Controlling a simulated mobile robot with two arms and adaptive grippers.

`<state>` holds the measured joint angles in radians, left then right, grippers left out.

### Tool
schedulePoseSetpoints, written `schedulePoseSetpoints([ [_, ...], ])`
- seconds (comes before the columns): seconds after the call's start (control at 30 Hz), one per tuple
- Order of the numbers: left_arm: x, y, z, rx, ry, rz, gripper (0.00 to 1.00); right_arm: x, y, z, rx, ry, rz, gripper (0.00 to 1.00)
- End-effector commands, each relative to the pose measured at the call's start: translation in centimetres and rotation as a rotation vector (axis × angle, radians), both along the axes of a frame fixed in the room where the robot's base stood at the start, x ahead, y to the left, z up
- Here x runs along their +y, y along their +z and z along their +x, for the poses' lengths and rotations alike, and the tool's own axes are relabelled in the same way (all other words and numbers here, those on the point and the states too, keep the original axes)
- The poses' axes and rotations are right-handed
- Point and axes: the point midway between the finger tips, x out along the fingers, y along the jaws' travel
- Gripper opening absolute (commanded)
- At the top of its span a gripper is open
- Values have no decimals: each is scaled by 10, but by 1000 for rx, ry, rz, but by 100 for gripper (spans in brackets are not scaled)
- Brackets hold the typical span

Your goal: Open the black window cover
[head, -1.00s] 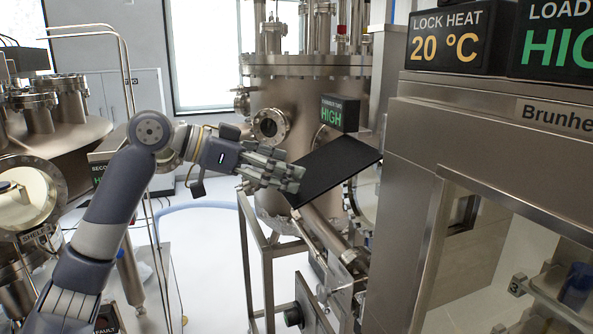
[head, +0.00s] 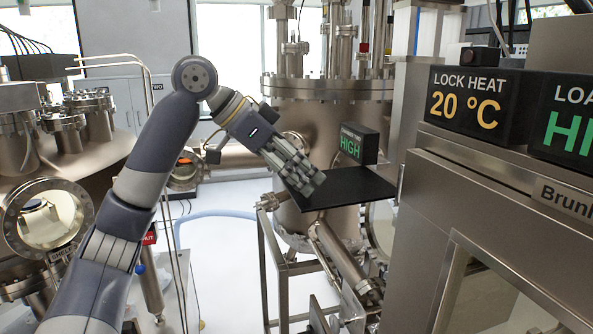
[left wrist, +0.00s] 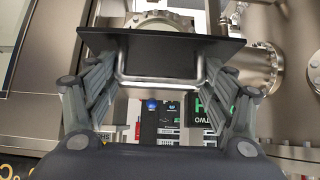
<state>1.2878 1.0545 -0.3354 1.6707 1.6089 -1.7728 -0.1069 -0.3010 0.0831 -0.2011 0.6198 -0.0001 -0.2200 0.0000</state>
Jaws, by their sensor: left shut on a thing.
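The black window cover (head: 352,188) is a thin flat plate, seen nearly level in the head view, in front of the steel chamber. Below its right part, a round port (head: 380,225) partly shows. My left gripper (head: 312,186) is at the cover's left edge. In the left wrist view, the cover (left wrist: 180,52) spans the top middle, and its metal handle (left wrist: 160,80) lies between the fingers of my left gripper (left wrist: 158,70). The gripper is shut on the handle. The exact finger contact is hard to see. My right gripper is in neither view.
A small black display reading HIGH (head: 355,145) stands just above the cover. A large steel cabinet (head: 470,210) is close on the right. Steel pipework (head: 345,260) runs below the cover. Another chamber with a round window (head: 47,218) is at left. White floor (head: 225,270) shows between.

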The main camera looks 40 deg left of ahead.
Motion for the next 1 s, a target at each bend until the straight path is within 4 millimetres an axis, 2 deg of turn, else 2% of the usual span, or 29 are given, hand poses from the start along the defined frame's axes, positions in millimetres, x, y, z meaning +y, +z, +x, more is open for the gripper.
schedulePoseSetpoints([
  [0.4, -1, 0, 1, 4, 1, 3, 33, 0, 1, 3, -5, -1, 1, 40],
  [0.43, -1, 0, 1, 4, 1, 3, 78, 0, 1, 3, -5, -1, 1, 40],
  [0.5, -1, 0, 1, 5, 1, 3, 94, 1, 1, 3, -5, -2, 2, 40],
  [1.0, 2, 3, -2, 6, 0, 4, 96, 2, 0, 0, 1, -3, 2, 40],
])
